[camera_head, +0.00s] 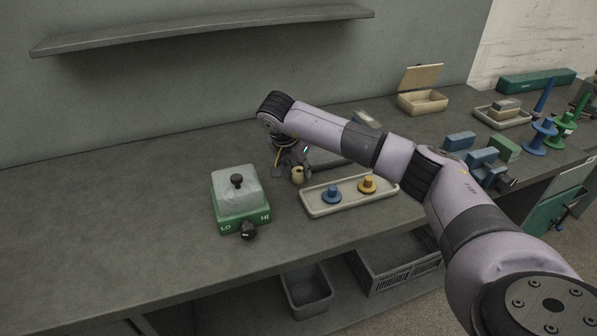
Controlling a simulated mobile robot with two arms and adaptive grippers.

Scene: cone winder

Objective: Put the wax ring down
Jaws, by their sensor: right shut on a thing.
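My right arm reaches in from the right over the bench, and my right gripper (295,172) points down just behind the left end of a beige tray. It is shut on a small cream piece (298,175), which looks like the wax ring. The fingers and the piece are small and dark here, so whether the piece touches the bench cannot be told. My left gripper is not in view.
The beige tray (316,212) holds a blue knobbed piece (332,194) and an orange one (367,184). A green LO/HI box (241,219) with a clear cover stands to the left. The bench (110,215) is clear at far left. Blue and green spools (540,136) stand at right.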

